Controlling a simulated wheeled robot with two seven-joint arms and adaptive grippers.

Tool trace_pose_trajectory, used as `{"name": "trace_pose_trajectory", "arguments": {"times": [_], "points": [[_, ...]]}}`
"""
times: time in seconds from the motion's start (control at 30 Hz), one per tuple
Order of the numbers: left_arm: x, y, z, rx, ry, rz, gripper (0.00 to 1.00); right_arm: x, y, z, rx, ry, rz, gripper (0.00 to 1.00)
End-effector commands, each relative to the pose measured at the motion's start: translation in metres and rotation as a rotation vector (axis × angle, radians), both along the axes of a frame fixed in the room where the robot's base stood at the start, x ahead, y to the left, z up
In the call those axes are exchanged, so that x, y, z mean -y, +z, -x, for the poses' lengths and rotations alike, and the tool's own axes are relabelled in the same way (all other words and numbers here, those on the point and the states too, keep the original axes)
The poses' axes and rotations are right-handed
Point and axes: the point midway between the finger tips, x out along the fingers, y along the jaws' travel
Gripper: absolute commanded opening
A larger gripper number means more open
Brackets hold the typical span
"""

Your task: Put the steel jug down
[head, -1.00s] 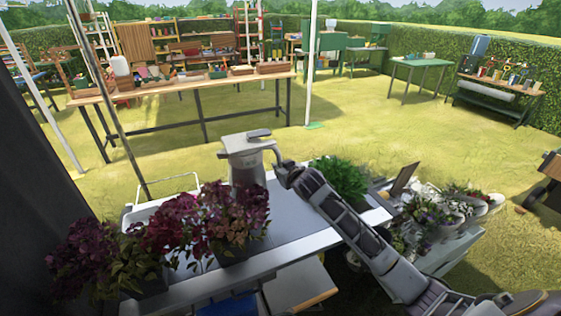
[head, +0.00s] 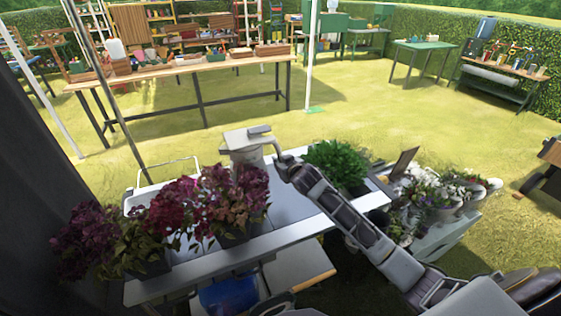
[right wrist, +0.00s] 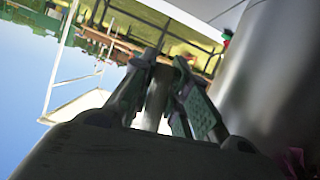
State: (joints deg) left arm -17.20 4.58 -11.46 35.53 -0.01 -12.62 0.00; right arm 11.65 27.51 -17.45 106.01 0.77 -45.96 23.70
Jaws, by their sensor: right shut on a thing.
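The steel jug (head: 247,155) is upright at the far side of the grey table (head: 290,207), behind the dark red flowers. Its base is hidden by the blooms, so I cannot tell whether it touches the tabletop. My right gripper (head: 281,160) is at the jug's right side, shut on its handle. In the right wrist view, the fingers (right wrist: 160,90) close around the handle, and the jug's smooth steel wall (right wrist: 265,75) fills the right side. My left gripper is not in view.
Dark red potted flowers (head: 225,205) stand along the table's left and front. A green leafy plant (head: 338,163) stands at its right end, beyond my forearm. A white tray (head: 140,198) is at the back left. Bare tabletop shows between the flowers and the green plant.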

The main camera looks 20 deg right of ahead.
Motion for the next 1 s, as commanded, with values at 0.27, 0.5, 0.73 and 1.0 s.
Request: {"name": "trace_pose_trajectory", "arguments": {"times": [0.27,0.5,0.73,1.0], "points": [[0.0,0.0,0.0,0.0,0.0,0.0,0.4,0.0,-0.02,-0.001,0.011,0.0,-0.007,0.0],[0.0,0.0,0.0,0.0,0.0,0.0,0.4,-0.001,-0.029,-0.001,0.012,0.0,-0.007,0.0],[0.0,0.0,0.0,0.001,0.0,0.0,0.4,-0.001,-0.029,-0.001,0.012,0.0,-0.007,0.0],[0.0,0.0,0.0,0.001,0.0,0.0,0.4,0.0,-0.038,0.0,-0.001,0.0,0.001,0.29]]}}
